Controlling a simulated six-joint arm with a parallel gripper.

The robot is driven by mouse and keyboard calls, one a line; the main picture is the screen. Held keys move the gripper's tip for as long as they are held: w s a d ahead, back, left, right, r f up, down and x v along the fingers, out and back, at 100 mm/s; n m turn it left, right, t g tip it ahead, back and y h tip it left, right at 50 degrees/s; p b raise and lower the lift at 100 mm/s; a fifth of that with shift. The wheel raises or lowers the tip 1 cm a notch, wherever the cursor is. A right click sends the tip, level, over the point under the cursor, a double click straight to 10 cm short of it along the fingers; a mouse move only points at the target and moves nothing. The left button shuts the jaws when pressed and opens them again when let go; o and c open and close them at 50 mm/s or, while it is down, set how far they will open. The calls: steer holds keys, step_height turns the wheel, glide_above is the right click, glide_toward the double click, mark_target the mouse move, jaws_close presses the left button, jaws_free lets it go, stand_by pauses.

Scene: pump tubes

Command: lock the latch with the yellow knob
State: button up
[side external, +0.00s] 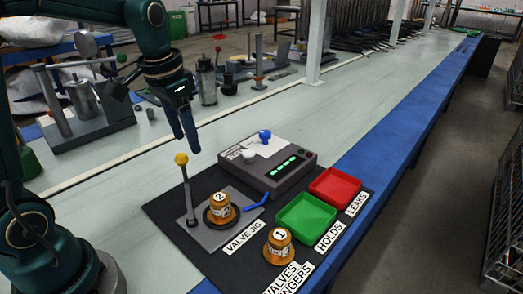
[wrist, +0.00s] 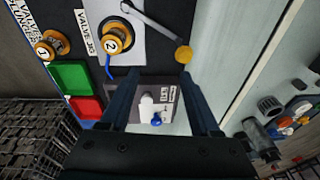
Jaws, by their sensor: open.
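The latch is a grey lever with a yellow knob (side external: 181,159) at its top end. In the side view it stands nearly upright on the grey valve jig plate (side external: 207,236). The yellow knob also shows in the wrist view (wrist: 184,54), just beyond the fingertips and toward the right finger. An orange valve marked 2 (side external: 220,208) sits in the jig beside the lever. My gripper (side external: 190,142) is open and empty, above and behind the knob in the side view, not touching it. In the wrist view its two fingers (wrist: 160,82) are apart.
A dark test box (side external: 267,162) with blue and white knobs stands behind the jig. A green tray (side external: 306,218) and a red tray (side external: 335,188) lie to the right. A valve marked 1 (side external: 278,246) stands in front. A blue tube (side external: 257,203) lies by the jig.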

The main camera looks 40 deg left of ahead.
mark_target(180, 154)
steer(key=a+f, duration=0.1)
steer(key=a+f+g, duration=0.1)
steer(key=a+f, duration=0.1)
steer(key=a+f+n+g, duration=0.1)
steer(key=f, duration=0.1)
steer(key=shift+w+a+f+h, duration=0.15)
steer(key=shift+w+f+h, duration=0.15)
steer(key=shift+w, duration=0.1)
steer(key=shift+s+a+f, duration=0.1)
steer(key=shift+f, duration=2.55)
jaws_close()
steer(key=shift+r, duration=0.1)
